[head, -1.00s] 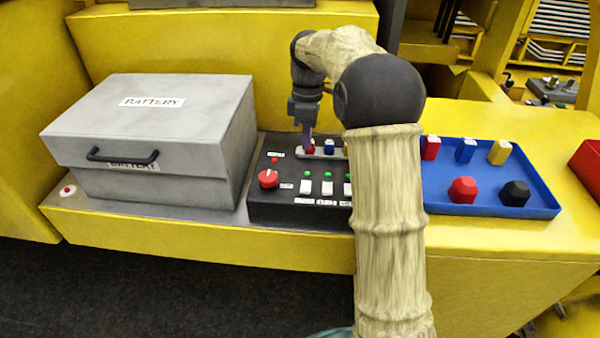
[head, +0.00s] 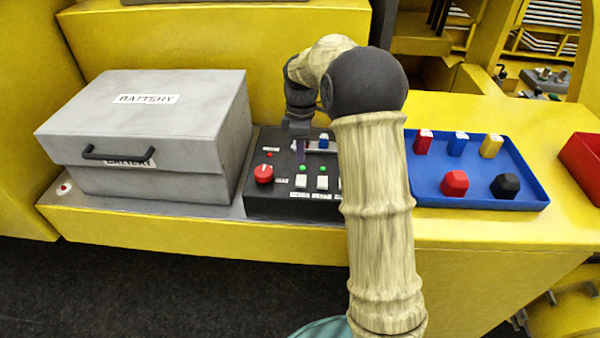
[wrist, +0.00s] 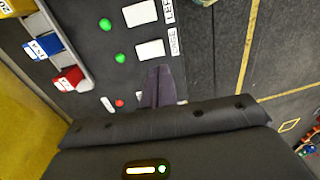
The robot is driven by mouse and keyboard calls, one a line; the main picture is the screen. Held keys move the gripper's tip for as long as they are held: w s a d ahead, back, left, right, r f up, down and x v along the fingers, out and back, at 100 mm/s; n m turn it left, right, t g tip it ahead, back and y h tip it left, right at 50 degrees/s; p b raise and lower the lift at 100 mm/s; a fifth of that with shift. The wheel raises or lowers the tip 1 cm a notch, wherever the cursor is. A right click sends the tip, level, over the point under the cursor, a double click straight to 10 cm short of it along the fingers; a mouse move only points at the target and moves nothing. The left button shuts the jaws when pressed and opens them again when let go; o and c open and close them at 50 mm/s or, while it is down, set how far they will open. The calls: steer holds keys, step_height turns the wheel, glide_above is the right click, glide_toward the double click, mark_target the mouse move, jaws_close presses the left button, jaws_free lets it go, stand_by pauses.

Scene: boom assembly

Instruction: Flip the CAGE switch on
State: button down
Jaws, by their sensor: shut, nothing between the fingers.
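The black control panel (head: 258,203) stands between the grey battery box and the blue tray. Its white switches include the leftmost one (head: 301,182) and the one beside it (head: 322,182), with green lights above them. My arm hides the panel's right part. My gripper (head: 301,159) is shut and empty, pointing down over the panel near the leftmost switch. In the wrist view its fingertips (wrist: 159,68) show close beside a white switch (wrist: 150,49); contact is unclear.
A red knob (head: 264,174) sits left of the switches. A rail behind them holds red (wrist: 68,80) and blue (wrist: 43,46) blocks. The battery box (head: 150,125) stands left; the blue tray (head: 480,196) with coloured parts lies right.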

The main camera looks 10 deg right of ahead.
mark_target(300, 183)
steer(key=f, duration=0.2)
steer(key=f+p, duration=0.1)
steer(key=f, duration=0.2)
steer(key=f+p, duration=0.1)
steer(key=f, duration=0.1)
steer(key=shift+s+a+f, duration=0.2)
steer(key=shift+s+f, duration=0.05)
steer(key=shift+s, duration=0.1)
